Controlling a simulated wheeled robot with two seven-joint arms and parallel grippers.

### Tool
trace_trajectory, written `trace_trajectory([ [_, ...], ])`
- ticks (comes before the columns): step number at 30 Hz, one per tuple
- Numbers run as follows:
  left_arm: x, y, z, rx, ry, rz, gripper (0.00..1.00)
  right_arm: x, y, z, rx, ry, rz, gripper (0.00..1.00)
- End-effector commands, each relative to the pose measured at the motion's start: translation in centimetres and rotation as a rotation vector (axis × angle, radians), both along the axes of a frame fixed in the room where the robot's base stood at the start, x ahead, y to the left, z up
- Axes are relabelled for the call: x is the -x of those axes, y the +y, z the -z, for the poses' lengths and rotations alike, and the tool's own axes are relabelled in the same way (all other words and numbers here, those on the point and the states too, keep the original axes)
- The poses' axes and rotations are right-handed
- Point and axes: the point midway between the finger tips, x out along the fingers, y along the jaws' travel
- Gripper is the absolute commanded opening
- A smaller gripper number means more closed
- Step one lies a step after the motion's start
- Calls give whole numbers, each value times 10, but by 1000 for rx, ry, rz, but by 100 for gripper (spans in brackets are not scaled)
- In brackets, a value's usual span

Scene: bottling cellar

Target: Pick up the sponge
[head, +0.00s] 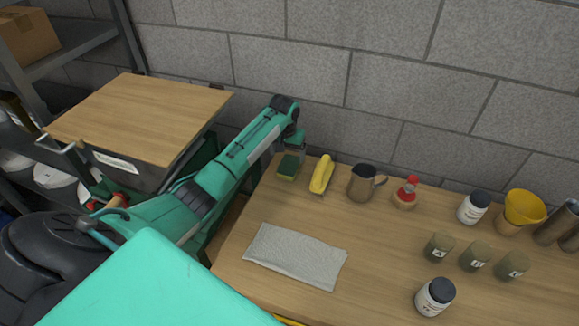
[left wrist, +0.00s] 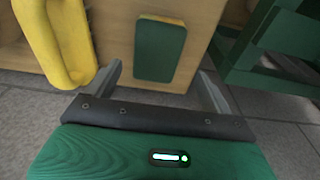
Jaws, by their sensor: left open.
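The sponge (head: 288,167), dark green on top with a yellow layer below, lies at the far left corner of the wooden table. In the left wrist view the sponge (left wrist: 160,50) lies near the table edge, ahead of and between the two fingers. My left gripper (head: 291,149) is above the sponge in the head view, partly hidden by its own wrist. Its fingers (left wrist: 163,84) are spread apart with nothing between them at the tips. My right gripper is in neither view.
A yellow elongated object (head: 321,174) lies close beside the sponge and also shows near one finger (left wrist: 58,40). A metal jug (head: 362,184) and red-topped bottle (head: 408,190) stand farther right. A grey cloth (head: 295,256) lies in front. A green frame (left wrist: 275,45) stands beyond the table edge.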

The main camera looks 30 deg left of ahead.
Motion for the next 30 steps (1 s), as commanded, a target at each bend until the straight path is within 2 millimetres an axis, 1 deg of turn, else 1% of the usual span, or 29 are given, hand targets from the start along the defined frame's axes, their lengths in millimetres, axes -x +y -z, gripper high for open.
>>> trace_trajectory([
  [3,0,-3,11,1,4,1,85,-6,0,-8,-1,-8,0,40],
  [7,0,-7,31,1,5,0,85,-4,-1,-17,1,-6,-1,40],
  [11,-3,-5,46,1,4,0,85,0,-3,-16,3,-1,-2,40],
  [15,-4,-5,52,0,1,1,85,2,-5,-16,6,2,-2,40],
  [20,-4,-5,52,0,1,1,85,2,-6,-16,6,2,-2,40],
  [21,-4,-5,52,0,1,1,81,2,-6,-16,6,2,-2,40],
  [23,-4,-5,52,0,1,1,69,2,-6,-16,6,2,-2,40],
  [27,-4,-5,52,0,1,1,41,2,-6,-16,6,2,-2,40],
  [28,-4,-5,52,0,1,1,37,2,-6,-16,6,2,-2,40],
  [30,-4,-5,52,0,1,1,37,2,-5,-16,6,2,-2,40],
])
